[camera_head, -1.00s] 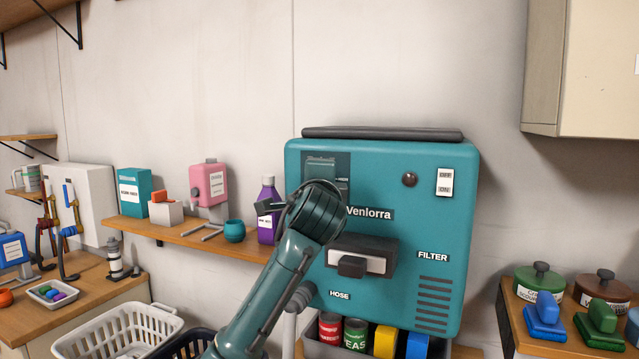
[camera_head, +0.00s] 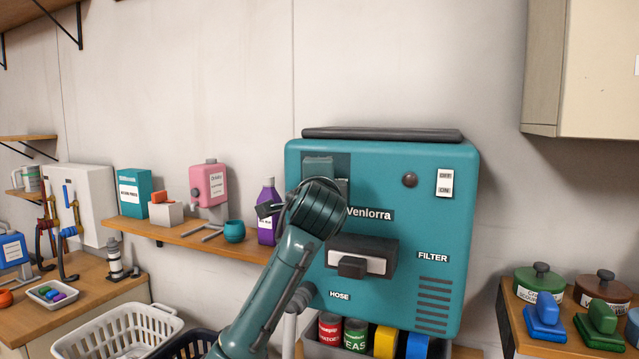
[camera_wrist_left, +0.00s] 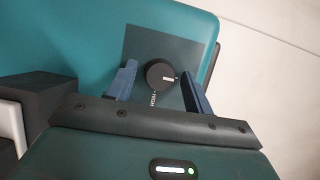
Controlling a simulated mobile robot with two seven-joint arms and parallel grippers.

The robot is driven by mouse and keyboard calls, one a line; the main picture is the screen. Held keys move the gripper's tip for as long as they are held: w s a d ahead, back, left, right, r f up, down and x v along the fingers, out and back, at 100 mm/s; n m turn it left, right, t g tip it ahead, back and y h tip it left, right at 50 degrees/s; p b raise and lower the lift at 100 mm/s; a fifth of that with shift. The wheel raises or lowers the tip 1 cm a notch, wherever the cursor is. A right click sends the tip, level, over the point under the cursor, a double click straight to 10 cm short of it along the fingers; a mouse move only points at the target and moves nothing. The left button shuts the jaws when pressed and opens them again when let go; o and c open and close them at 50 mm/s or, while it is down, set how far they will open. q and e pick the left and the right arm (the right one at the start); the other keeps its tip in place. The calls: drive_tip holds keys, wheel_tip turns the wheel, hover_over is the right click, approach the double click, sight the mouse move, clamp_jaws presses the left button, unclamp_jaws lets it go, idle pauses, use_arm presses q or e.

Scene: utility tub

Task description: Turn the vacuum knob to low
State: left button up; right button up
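The vacuum is the teal Venlorra machine (camera_head: 405,165) on the wall. Its dark knob panel (camera_head: 343,163) is at the upper left of its front, partly hidden by my left arm. In the left wrist view the round black knob (camera_wrist_left: 160,75) sits on that panel (camera_wrist_left: 200,38), with a small white mark on its face and a white label beside it. My left gripper (camera_wrist_left: 158,71) is open, with one blue finger on each side of the knob and narrow gaps showing. Contact with the knob cannot be told. My right gripper is not in view.
A dark handle block (camera_head: 352,266), a round black button (camera_head: 409,179) and an off/on switch (camera_head: 445,183) are on the machine's front. A shelf (camera_head: 190,238) with a purple bottle (camera_head: 268,212) is to the left. White and dark baskets (camera_head: 120,318) stand below.

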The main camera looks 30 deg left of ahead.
use_arm(q)
drive_tip(key=shift+o, duration=0.2)
drive_tip(key=b+v, duration=0.3)
drive_tip(key=v, duration=1)
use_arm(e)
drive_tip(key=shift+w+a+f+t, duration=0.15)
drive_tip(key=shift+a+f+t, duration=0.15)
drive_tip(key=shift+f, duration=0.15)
use_arm(q)
drive_tip(key=shift+s+r, duration=0.1)
